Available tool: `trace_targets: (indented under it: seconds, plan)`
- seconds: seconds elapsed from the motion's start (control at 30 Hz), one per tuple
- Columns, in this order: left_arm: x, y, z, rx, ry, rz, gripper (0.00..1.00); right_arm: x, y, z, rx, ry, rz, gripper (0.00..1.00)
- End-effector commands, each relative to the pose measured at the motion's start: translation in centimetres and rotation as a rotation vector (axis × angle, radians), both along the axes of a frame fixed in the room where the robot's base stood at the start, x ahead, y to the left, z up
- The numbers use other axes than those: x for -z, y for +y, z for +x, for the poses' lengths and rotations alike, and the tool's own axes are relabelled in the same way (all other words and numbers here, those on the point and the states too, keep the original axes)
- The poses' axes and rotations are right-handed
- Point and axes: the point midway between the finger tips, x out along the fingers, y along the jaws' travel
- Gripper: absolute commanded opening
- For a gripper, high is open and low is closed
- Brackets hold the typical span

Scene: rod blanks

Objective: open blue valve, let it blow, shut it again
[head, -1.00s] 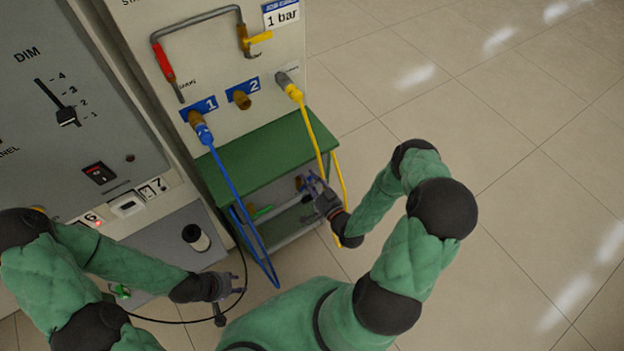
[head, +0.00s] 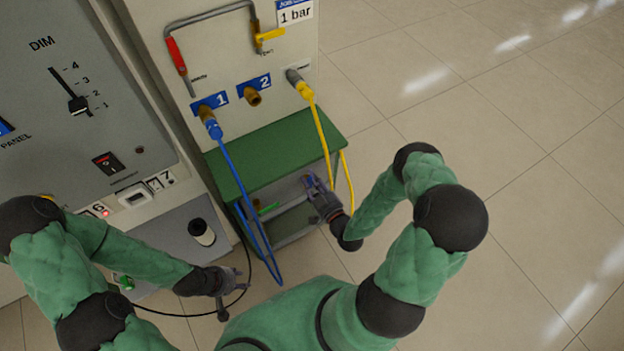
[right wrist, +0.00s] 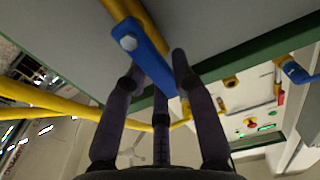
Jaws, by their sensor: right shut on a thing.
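The blue valve lever (right wrist: 145,52) sits under the green bench, with a bolt at its pivot, beside a yellow pipe (right wrist: 150,22). In the right wrist view it slants roughly along that pipe. My right gripper (right wrist: 158,72) has its fingers around the lever's free end and is shut on it. In the head view my right gripper (head: 316,188) is at the bench's right front, and the lever is mostly hidden there. My left gripper (head: 232,294) is open and empty, low in front of the cabinet, away from the valve.
The green bench (head: 270,150) stands against the panel. A blue hose (head: 235,180) and a yellow hose (head: 322,130) hang from panel fittings close to my right gripper. A black cable (head: 170,312) loops near my left gripper. The floor (head: 520,130) at right is clear.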

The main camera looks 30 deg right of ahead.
Motion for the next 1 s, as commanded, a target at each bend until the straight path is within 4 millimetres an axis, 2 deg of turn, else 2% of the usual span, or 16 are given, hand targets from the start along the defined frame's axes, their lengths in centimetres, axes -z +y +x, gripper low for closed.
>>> trace_targets:
  seconds: [0.4,0.43,0.5,0.53,0.87,1.0]
  plan:
    - [0.0,0.0,0.0,0.0,0.0,0.0,0.4,0.1,0.1,-0.1,-0.001,0.004,-0.007,0.0]
    - [0.0,0.0,0.0,0.0,0.0,0.0,0.4,0.1,0.1,-0.1,-0.001,0.004,-0.007,0.29]
    - [0.0,0.0,0.0,0.0,0.0,0.0,0.4,0.1,0.1,-0.1,-0.002,0.004,-0.007,0.49]
    - [0.0,0.0,0.0,0.0,0.0,0.0,0.4,0.1,0.1,-0.1,-0.002,0.003,-0.007,0.52]
    - [0.0,0.0,0.0,0.0,0.0,0.0,0.4,0.1,0.0,-0.1,0.0,0.001,-0.007,0.52]
    - [0.0,0.0,0.0,0.0,0.0,0.0,0.4,0.1,-0.1,-1.1,0.001,0.003,-0.005,0.52]
